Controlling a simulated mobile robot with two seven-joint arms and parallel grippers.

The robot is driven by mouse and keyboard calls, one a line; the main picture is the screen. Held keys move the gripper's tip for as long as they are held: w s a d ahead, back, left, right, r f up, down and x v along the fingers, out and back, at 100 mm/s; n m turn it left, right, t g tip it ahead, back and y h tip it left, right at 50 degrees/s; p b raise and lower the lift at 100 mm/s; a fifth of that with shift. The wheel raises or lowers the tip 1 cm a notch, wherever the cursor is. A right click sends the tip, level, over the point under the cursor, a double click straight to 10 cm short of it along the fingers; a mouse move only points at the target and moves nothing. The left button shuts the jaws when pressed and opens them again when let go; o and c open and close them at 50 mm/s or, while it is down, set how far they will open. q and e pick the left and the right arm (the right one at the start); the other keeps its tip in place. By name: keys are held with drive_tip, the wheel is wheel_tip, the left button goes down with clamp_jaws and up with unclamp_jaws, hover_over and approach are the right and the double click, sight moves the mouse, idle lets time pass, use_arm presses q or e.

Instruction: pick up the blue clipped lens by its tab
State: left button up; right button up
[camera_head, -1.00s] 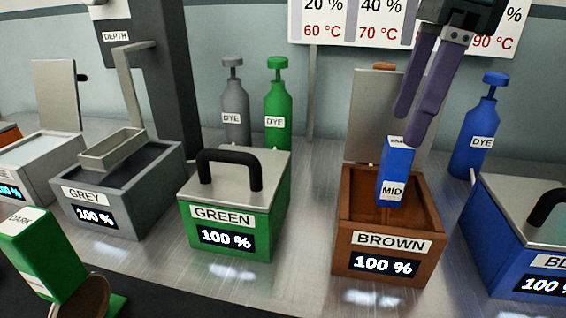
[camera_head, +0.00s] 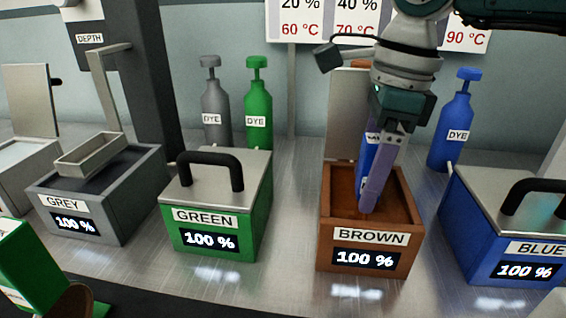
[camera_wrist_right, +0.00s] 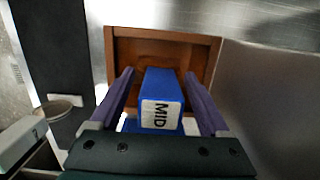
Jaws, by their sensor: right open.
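The blue clipped lens shows as a blue block with a white MID label (camera_head: 367,155). It stands in the open brown bath (camera_head: 328,245); its lower part is hidden in the head view. In the right wrist view the blue block (camera_wrist_right: 162,88) lies between my two purple fingers, with a gap visible on each side. My right gripper (camera_head: 371,205) is open and points down into the brown bath, its fingers straddling the block. It also shows in the right wrist view (camera_wrist_right: 159,76). The lens disc itself is not clearly visible. My left gripper is not in view.
The lidded green bath (camera_head: 220,205) stands left of the brown one, the lidded blue bath (camera_head: 500,225) right. Grey (camera_head: 211,105), green (camera_head: 258,105) and blue (camera_head: 456,120) dye bottles stand behind. A green block (camera_head: 28,262) with a brown disc is at lower left.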

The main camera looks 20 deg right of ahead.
drive_tip(key=shift+c, duration=0.3)
clamp_jaws()
idle(0.4)
